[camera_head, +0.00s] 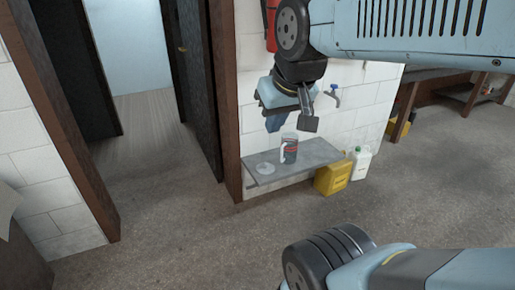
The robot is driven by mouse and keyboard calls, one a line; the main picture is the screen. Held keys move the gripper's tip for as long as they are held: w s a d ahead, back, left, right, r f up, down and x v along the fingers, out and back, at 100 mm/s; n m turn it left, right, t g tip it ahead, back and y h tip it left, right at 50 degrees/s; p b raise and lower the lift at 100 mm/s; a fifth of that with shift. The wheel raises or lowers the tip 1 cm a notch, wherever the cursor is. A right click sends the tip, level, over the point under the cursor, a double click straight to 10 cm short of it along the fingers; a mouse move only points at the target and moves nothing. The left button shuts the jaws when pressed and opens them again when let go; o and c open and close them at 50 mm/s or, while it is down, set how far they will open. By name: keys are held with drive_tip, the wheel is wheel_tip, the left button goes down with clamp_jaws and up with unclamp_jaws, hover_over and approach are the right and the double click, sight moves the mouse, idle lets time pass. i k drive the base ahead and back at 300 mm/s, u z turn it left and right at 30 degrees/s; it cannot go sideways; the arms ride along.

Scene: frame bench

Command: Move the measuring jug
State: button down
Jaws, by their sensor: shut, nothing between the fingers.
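The measuring jug (290,148) is grey with a pale rim, a red mark and a white handle on its left. It stands upright on a grey shelf (312,163) against the white block wall. My gripper (274,124) hangs above and slightly left of the jug in the picture, pointing down. It is shut and empty, apart from the jug. The fingertips are small and hard to make out.
A doorway (150,100) opens left.

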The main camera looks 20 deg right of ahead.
sight(286, 150)
drive_tip(key=u, duration=0.7)
drive_tip(key=k, duration=0.75)
drive_tip(key=u, duration=0.3)
drive_tip(key=i, duration=1.35)
drive_tip(key=z, duration=1.05)
drive_tip(key=i, duration=0.85)
drive_tip(key=z, duration=1.1)
drive_tip(key=i, duration=0.65)
drive_tip(key=z, duration=0.45)
drive_tip(key=k, duration=0.85)
drive_tip(key=z, duration=0.3)
drive_tip(key=i, duration=0.2)
drive_tip(key=u, duration=0.15)
